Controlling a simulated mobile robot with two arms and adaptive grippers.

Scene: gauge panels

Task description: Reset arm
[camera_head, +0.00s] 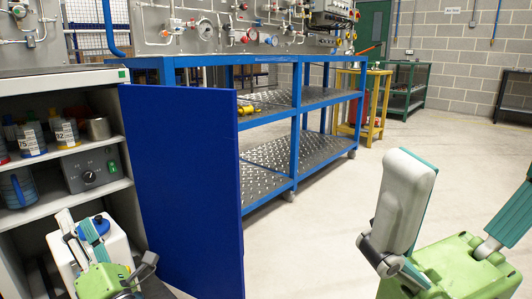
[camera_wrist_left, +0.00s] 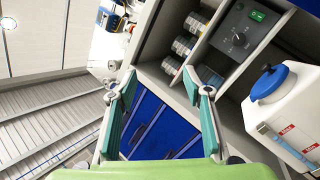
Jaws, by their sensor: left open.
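My left gripper (camera_head: 78,222) is at the lower left, in front of the open cabinet, its fingers pointing up in the head view. In the left wrist view the left gripper (camera_wrist_left: 160,75) has its two teal fingers apart, with nothing between them. My right gripper (camera_head: 470,170) is at the lower right, close to the head camera. Its green body shows, with its fingers spread wide and empty over the floor. The right gripper is not seen in the left wrist view.
A blue cabinet door (camera_head: 185,190) stands open beside my left gripper. A white jug (camera_wrist_left: 290,115) with a blue cap and a grey knob box (camera_wrist_left: 236,40) are near it. A blue-framed bench (camera_head: 297,130) stands behind. The floor (camera_head: 320,225) in the middle is clear.

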